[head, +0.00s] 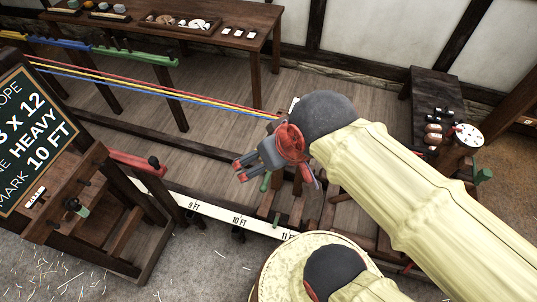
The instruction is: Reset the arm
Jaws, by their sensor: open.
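My gripper (248,170) hangs in the middle of the head view, at the end of my cream-sleeved arm, which comes in from the lower right. Its grey fingers point left and stand apart, with nothing seen between them. It hangs in front of the plank floor near the measuring strip (240,221), which reads 9 FT, 10 FT and 11 FT. Red, yellow and blue strands (180,92) run from the upper left and pass behind my gripper, so their right ends are hidden.
A chalkboard (30,130) reading "HEAVY" and "10 FT" and a wooden stand (110,225) are at the left. A long table (255,18) with trays is at the back. A dark bench (435,85) with small items is at the right. Plank floor (330,85) is open at the back.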

